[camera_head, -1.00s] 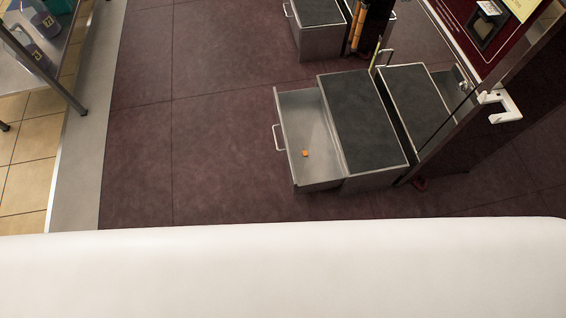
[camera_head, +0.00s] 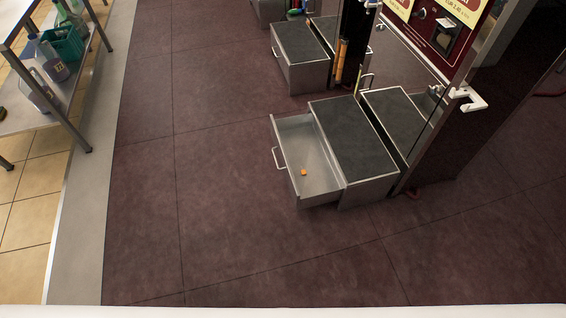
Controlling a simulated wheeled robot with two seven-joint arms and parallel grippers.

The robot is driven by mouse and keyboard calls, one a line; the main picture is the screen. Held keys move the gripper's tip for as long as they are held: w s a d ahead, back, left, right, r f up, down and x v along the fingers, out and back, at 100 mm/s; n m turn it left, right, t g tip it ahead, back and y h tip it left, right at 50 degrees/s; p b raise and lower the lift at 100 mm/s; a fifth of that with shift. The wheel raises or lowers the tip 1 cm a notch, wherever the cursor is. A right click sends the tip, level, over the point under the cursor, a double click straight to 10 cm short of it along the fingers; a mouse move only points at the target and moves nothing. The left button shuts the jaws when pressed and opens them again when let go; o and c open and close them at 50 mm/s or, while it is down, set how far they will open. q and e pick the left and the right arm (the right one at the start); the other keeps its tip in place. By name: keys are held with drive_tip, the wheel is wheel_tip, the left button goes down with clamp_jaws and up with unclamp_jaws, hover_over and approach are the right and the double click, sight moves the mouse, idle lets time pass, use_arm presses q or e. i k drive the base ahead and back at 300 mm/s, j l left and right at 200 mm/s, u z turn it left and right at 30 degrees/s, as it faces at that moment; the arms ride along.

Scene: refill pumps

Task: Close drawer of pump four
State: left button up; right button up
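A grey metal drawer (camera_head: 304,153) stands pulled out to the left from a low step box (camera_head: 353,138) with a dark top. The box is at the foot of a dark red pump (camera_head: 447,40); I cannot read a pump number. The drawer has a pale bar handle (camera_head: 276,158) on its left front. A small orange object (camera_head: 304,172) lies inside the drawer. Neither of my grippers is in view.
A second step box (camera_head: 299,54) stands farther back and looks shut. A metal rack (camera_head: 82,100) with bottles and a green basket (camera_head: 66,45) is at the left. The dark tiled floor left of and in front of the drawer is clear. A white handle (camera_head: 468,99) sticks out from the pump's side.

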sight(298, 140)
drive_tip(key=i+j+z, duration=0.35)
drive_tip(key=j, duration=0.4)
drive_tip(key=i+j+z, duration=0.15)
drive_tip(key=j, duration=0.3)
drive_tip(key=i, duration=0.1)
